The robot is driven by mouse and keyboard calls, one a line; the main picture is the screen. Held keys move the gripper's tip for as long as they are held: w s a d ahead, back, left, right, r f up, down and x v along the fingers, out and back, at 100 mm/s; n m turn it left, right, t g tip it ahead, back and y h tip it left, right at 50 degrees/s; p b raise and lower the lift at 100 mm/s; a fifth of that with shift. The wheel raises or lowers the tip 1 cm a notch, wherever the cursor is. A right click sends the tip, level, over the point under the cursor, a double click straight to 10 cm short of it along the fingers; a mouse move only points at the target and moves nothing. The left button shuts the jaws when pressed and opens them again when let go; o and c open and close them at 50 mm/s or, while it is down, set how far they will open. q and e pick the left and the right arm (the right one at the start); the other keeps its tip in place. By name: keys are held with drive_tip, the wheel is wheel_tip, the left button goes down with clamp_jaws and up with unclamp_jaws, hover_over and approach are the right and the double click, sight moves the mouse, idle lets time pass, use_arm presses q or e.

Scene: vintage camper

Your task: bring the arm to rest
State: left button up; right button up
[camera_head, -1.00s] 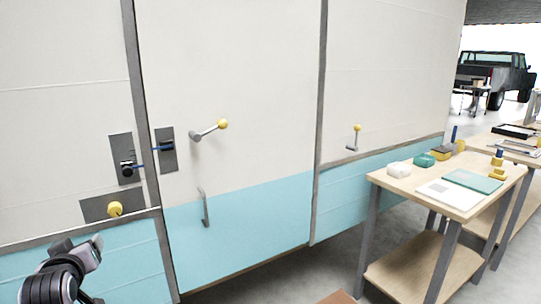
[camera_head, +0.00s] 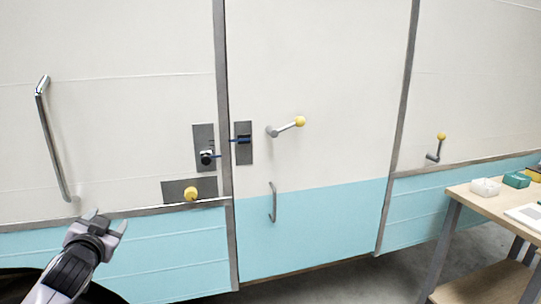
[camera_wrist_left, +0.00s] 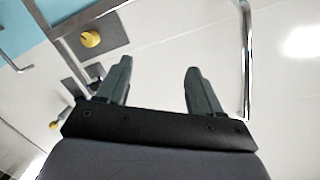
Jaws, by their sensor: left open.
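My left gripper (camera_head: 106,217) is at the lower left of the head view, in front of the camper's wall. In the left wrist view its two fingers (camera_wrist_left: 158,80) stand apart with nothing between them. A long chrome grab handle (camera_head: 52,140) is on the wall above the gripper, and it also shows right of the fingers in the left wrist view (camera_wrist_left: 246,60). A yellow knob (camera_head: 190,193) on a grey plate is to the right of the gripper, apart from it. My right gripper is not in view.
A wooden workbench (camera_head: 490,205) stands at the right. Floor between is clear.

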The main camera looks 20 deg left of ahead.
use_arm(q)
drive_tip(key=s+d+f+m+g+h, duration=0.1)
drive_tip(key=s+d+f+m+h, duration=0.2)
drive_tip(key=f, duration=0.4)
drive_tip(key=s+d+f+h, duration=0.1)
drive_tip(key=s+d+f, duration=0.2)
drive_tip(key=d+f, duration=0.35)
drive_tip(key=s+d+f+m+g+h, duration=0.1)
drive_tip(key=s+d+f+m+h, duration=0.2)
drive_tip(key=f, duration=0.4)
drive_tip(key=s+d+f+m+g+h, duration=0.1)
drive_tip(key=s+d+f+g+h, duration=0.1)
drive_tip(key=s+d+f, duration=0.4)
drive_tip(key=s+d+f+g+h, duration=0.1)
drive_tip(key=s+d+f, duration=0.2)
drive_tip(key=s, duration=0.5)
drive_tip(key=d+n+t, duration=0.1)
drive_tip(key=d+n, duration=0.4)
drive_tip(key=d, duration=0.4)
drive_tip(key=shift+w+d, duration=0.4)
drive_tip(key=shift+w, duration=0.05)
